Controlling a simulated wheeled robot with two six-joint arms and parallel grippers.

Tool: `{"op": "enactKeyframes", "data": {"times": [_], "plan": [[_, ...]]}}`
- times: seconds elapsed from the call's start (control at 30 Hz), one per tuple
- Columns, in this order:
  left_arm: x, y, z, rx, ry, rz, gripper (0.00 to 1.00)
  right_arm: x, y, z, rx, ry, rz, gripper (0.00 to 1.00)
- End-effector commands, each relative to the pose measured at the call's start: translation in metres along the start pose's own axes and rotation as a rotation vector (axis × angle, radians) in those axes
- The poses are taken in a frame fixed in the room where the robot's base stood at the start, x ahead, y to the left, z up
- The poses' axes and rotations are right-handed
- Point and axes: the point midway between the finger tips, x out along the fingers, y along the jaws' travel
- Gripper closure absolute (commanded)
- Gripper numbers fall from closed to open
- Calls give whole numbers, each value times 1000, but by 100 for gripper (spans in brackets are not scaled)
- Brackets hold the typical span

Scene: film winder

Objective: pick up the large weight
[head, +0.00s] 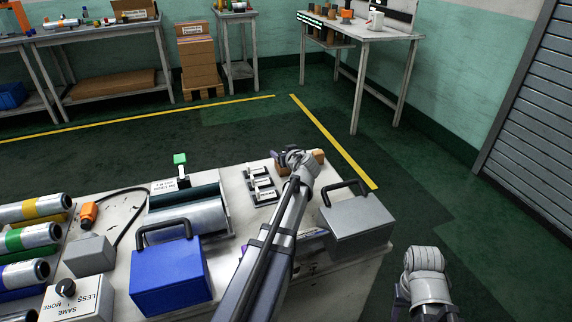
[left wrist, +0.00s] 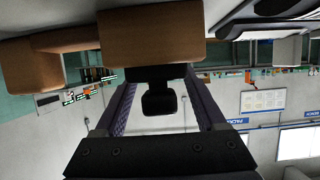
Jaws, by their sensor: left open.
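A brown block with a black knob, which looks like the large weight (left wrist: 152,38), shows upside down at the top middle of the left wrist view. In the head view a brown block (head: 318,157) shows at the table's far edge, partly hidden by my left gripper (head: 298,158). My left gripper also shows in the left wrist view (left wrist: 158,92). It is open, its two fingers on either side of the black knob, with gaps visible. My right arm shows at the lower right of the head view, but its gripper jaws are not visible.
A blue box with a handle (head: 172,278) and a grey box with a handle (head: 356,218) stand on the table (head: 226,254) to either side of my left arm. A second brown block (left wrist: 30,72) is left of the knob in the wrist view.

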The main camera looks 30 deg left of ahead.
Motion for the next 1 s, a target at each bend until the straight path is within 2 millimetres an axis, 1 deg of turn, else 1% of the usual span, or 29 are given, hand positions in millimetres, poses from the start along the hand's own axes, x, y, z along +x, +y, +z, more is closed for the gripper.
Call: {"op": "enactKeyframes", "data": {"times": [0.03, 0.07, 0.6, 0.67, 1.0], "plan": [[0, 0, 0, 0, 0, 0, 30, 0, 0, 0, 0, 0, 0, 50], [0, 0, 0, 0, 0, 0, 33, 0, 0, 0, 0, 0, 0, 50], [0, 0, 0, 0, 0, 0, 94, 0, 0, 0, 0, 0, 0, 50], [0, 0, 0, 0, 0, 0, 100, 0, 0, 0, 0, 0, 0, 50], [-1, 0, 0, 0, 0, 0, 100, 0, 0, 0, 0, 0, 0, 50]]}}
